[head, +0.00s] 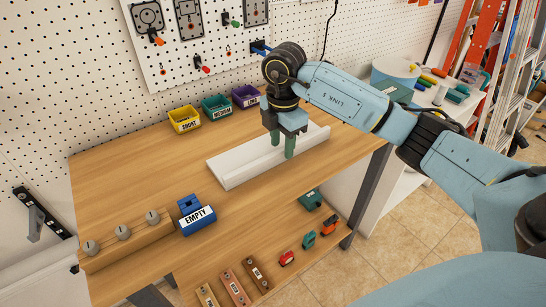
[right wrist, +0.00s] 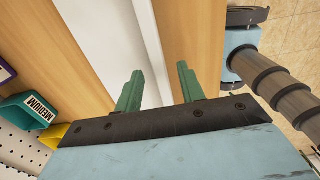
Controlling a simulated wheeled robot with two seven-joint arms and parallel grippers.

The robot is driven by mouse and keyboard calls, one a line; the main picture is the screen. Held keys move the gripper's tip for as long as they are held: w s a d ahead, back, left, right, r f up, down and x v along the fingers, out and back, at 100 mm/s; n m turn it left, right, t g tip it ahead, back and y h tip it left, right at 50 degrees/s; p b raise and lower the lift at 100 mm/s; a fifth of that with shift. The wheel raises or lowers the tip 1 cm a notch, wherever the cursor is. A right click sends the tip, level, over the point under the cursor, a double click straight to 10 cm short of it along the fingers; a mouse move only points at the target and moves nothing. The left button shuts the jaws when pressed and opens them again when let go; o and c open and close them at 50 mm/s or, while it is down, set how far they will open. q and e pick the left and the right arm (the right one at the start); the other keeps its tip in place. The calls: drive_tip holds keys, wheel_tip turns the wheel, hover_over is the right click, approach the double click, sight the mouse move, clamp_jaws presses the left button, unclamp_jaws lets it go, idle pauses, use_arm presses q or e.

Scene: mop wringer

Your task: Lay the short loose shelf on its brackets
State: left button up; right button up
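A white board with a raised strip along it, which looks like the short loose shelf (head: 238,170), lies flat on the wooden table (head: 120,190). My right gripper (head: 282,146) points down at the shelf's right part, its green fingers open. In the right wrist view the gripper (right wrist: 160,82) has one finger over the white shelf (right wrist: 100,35) and the other beyond its edge, over bare wood. A gap shows between the fingers; contact with the shelf cannot be told. A black bracket-like part (head: 40,212) is at the far left by the wall. My left gripper is out of view.
Yellow (head: 184,118), green (head: 216,107) and purple (head: 245,96) bins stand behind the shelf. Small tools lie along the front. A pegboard backs the table.

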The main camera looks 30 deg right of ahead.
drive_tip(key=shift+f, duration=0.55)
drive_tip(key=shift+d+f, duration=0.1)
drive_tip(key=shift+d, duration=0.15)
drive_tip(key=shift+b, duration=0.3)
clamp_jaws()
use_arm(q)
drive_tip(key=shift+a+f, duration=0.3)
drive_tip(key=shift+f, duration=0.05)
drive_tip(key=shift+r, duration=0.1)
